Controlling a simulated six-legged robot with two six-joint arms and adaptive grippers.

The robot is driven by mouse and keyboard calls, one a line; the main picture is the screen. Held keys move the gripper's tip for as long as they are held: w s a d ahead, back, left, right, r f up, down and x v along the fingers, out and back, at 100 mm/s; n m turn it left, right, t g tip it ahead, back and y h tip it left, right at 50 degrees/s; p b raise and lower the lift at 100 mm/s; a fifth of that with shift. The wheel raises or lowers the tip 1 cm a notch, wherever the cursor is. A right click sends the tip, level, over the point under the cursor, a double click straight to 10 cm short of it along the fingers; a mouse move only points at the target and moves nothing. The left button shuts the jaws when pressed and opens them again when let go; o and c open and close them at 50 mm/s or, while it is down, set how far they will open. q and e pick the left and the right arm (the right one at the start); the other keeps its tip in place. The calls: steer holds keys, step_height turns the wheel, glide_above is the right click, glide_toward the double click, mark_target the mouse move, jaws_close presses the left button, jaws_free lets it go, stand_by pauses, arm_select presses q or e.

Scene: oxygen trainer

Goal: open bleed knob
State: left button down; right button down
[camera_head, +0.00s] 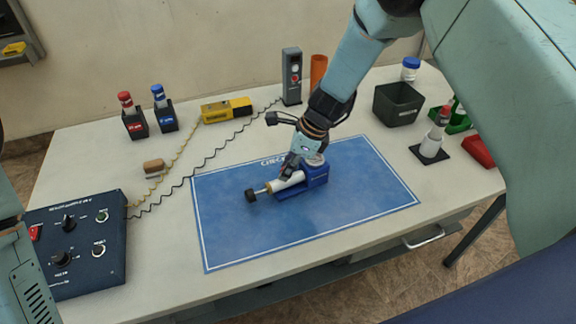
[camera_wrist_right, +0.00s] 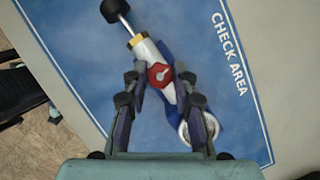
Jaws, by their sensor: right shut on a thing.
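A white device with a yellow band (camera_head: 287,182) lies on a blue cradle (camera_head: 318,177) on the blue mat (camera_head: 330,215). A thin rod with a black end knob (camera_head: 251,195) sticks out to its left. In the right wrist view, a red hexagonal knob with a white mark (camera_wrist_right: 160,75) sits on the white body (camera_wrist_right: 145,51). My right gripper (camera_head: 291,168) is down at the device, its fingers (camera_wrist_right: 159,80) on either side of the red knob, shut on it. The gripper hides the knob in the head view. A round metal-rimmed part (camera_wrist_right: 207,128) shows nearer the palm. My left gripper is out of view.
A dark control box (camera_head: 75,240) stands at the left front, with coiled cables running back. Red-capped (camera_head: 131,115) and blue-capped (camera_head: 163,108) holders, a yellow instrument (camera_head: 226,109) and a grey post (camera_head: 291,77) stand behind. A dark bin (camera_head: 398,104) stands at right. The mat's front is clear.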

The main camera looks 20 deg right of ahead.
steer(key=shift+w, duration=0.1)
steer(key=c, duration=1.1)
jaws_free()
steer(key=shift+o, duration=0.2)
steer(key=v, duration=1.2)
